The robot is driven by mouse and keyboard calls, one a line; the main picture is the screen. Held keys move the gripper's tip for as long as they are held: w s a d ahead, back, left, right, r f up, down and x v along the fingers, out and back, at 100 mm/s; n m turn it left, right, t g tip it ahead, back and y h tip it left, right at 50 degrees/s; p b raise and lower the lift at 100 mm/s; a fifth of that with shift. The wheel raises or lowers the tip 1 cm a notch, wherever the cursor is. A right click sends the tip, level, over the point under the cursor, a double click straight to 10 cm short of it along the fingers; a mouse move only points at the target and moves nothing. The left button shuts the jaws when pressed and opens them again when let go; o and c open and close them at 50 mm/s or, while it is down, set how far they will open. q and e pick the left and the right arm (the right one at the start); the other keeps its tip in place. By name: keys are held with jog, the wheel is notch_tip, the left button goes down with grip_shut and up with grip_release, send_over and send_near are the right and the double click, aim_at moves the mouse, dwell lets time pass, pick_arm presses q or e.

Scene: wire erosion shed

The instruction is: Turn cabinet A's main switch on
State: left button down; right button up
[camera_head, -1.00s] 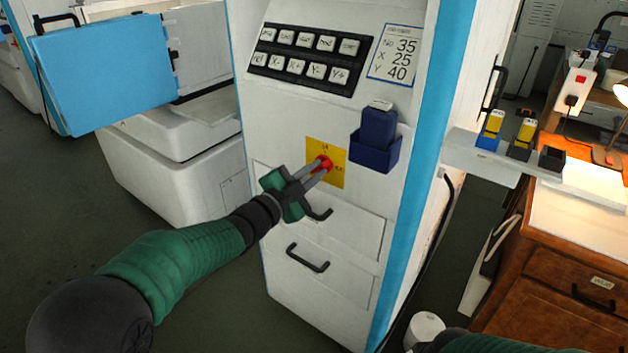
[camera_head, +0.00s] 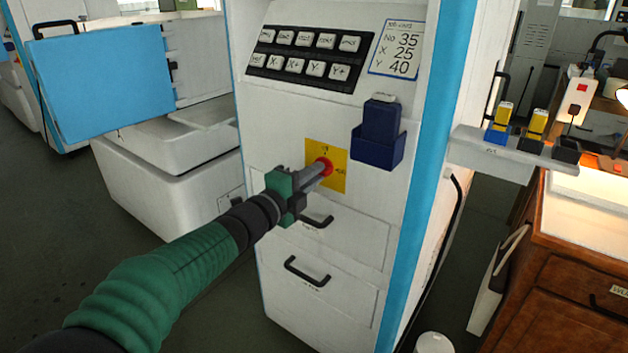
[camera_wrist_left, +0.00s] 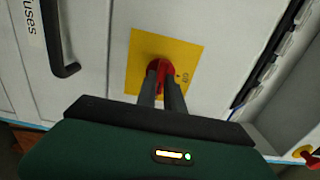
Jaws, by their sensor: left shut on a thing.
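The main switch (camera_head: 325,166) is a red rotary knob on a yellow plate (camera_head: 339,180) on the front of the white cabinet (camera_head: 270,120). My left gripper (camera_head: 322,171) reaches in from the left and is shut on the red knob. In the left wrist view the two fingers clasp the knob (camera_wrist_left: 161,71) from both sides, and the yellow plate (camera_wrist_left: 190,52) shows around it. An "ON" mark is visible on the plate beside the knob. The fingers hide part of the knob and plate. My right gripper is not in view.
Above the switch are a keypad (camera_head: 304,54) and a blue holder (camera_head: 378,147). Below it are drawer handles (camera_head: 306,272). A shelf (camera_head: 510,148) with yellow-topped items juts out at right, near a wooden desk (camera_head: 575,270). A blue door panel (camera_head: 105,70) stands open at left.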

pick_arm(q)
jog(key=shift+s+d+f, duration=0.1)
jog(key=shift+d+f, duration=0.05)
jog(key=shift+f, duration=0.25)
jog(key=c, duration=1.5)
grip_release()
jog(key=shift+o, duration=0.2)
jog(key=shift+r, duration=0.2)
jog(key=p+v, duration=0.3)
jog(key=v, duration=1.4)
